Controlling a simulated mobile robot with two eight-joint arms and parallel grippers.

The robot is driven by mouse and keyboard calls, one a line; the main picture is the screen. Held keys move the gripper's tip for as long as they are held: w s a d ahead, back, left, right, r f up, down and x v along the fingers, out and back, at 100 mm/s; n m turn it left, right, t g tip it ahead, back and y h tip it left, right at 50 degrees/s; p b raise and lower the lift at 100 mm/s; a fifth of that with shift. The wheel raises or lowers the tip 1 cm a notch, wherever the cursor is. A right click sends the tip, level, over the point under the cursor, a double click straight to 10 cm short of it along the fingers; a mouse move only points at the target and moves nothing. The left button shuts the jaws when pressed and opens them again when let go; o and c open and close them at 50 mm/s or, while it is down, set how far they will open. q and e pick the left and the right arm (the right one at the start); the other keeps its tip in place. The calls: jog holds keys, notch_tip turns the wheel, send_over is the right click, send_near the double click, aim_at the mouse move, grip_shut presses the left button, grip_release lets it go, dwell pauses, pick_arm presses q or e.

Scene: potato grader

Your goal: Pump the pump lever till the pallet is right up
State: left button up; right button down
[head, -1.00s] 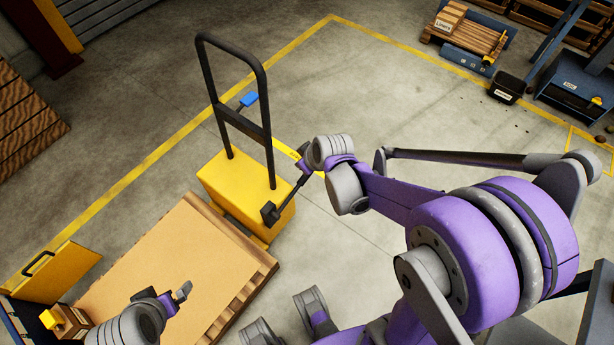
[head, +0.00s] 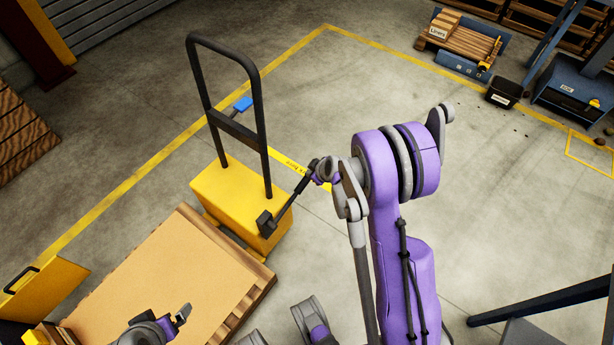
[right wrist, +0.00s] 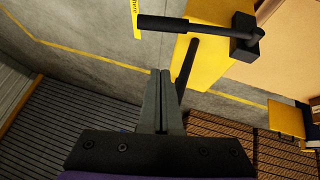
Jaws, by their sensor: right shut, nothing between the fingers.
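The pump lever (head: 287,205) is a black bar with a dark block at its lower end, on the side of a yellow pump body (head: 225,190). In the right wrist view its grip (right wrist: 175,23) lies beyond my fingertips. My right gripper (right wrist: 160,73) is shut and empty, just short of the lever; in the head view it is near the lever's upper end and hard to make out. The pallet (head: 262,285), with a flat tan top, lies low beside the pump. My left gripper (head: 182,315) is over the pallet's near part; its jaw opening is unclear.
A yellow panel (head: 45,288) stands at the pallet's left. A dark bin (head: 503,93) stands at the back right. The floor right of the pump is open.

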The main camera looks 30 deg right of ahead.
jog(key=b, duration=0.2)
send_over(305, 184)
jog(key=a, duration=0.1)
jog(key=f, duration=0.8)
jog(key=shift+w+f, duration=0.2)
jog(key=shift+w, duration=0.1)
jog(key=shift+s+d+f, duration=0.1)
jog(key=shift+d+f, duration=0.05)
jog(key=shift+f, duration=0.4)
jog(key=shift+s+d+f, duration=0.1)
jog(key=shift+d+f, duration=0.05)
jog(key=shift+f, duration=0.35)
jog(key=shift+d+f, duration=0.2)
jog(key=shift+f, duration=0.3)
